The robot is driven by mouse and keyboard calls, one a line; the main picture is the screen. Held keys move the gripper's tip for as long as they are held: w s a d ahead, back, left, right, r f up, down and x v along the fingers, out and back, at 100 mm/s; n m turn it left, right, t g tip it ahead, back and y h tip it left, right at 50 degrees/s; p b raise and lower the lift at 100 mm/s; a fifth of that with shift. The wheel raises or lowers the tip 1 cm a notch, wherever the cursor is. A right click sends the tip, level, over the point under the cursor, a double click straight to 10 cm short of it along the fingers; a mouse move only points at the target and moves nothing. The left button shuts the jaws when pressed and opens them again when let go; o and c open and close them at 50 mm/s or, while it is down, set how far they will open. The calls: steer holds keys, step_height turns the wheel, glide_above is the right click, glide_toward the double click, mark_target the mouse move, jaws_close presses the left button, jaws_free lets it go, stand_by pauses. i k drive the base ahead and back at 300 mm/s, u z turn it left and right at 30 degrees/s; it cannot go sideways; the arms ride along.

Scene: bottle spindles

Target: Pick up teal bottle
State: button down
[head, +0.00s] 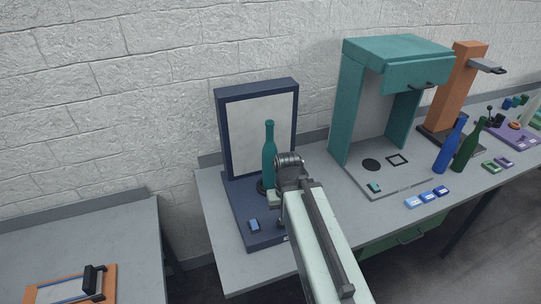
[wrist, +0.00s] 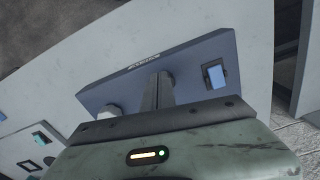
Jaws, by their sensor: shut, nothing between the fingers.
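The teal bottle (head: 269,158) stands upright on the dark blue stand (head: 239,228), in front of its pale back panel, in the head view. Its foot sits on a dark round seat, and my arm's wrist is just to the right of its lower part. The bottle does not show in the wrist view. My gripper (wrist: 158,82) has its fingers together and empty over the stand's base, which also shows in the wrist view (wrist: 185,72). In the head view my arm mostly hides the fingers.
A small blue switch (head: 254,225) is on the stand's base. To the right are a teal press-like frame (head: 349,110), a blue bottle (head: 448,148), a green bottle (head: 467,148) and an orange column (head: 453,90). Small blue blocks (head: 427,198) lie near the front edge of the grey bench.

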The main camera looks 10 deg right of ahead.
mark_target(269, 150)
steer(key=u, duration=2.6)
steer(key=k, duration=0.5)
